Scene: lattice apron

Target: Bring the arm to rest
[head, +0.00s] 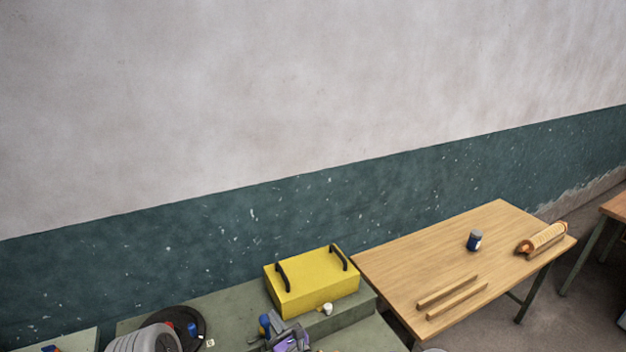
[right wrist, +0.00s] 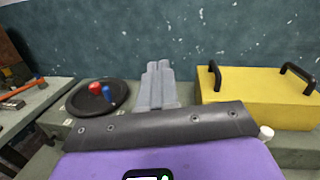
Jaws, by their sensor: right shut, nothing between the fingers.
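My right gripper (head: 278,320) shows at the bottom edge of the head view, with a purple part on its body. In the right wrist view its two grey fingers (right wrist: 157,84) lie side by side, shut with nothing between them. It is over the green-grey bench, to the left of the yellow box (head: 312,283) and to the right of the black round dish (head: 203,323). The fingers appear clear of both. My left gripper is not in view.
Small red (right wrist: 95,88) and blue (right wrist: 107,94) pieces lie in the dish. A small white item (head: 327,308) sits before the box. A wooden table (head: 420,260) at right holds a dark blue can (head: 474,240), wooden strips (head: 448,291) and a roll (head: 541,239). The wall stands behind.

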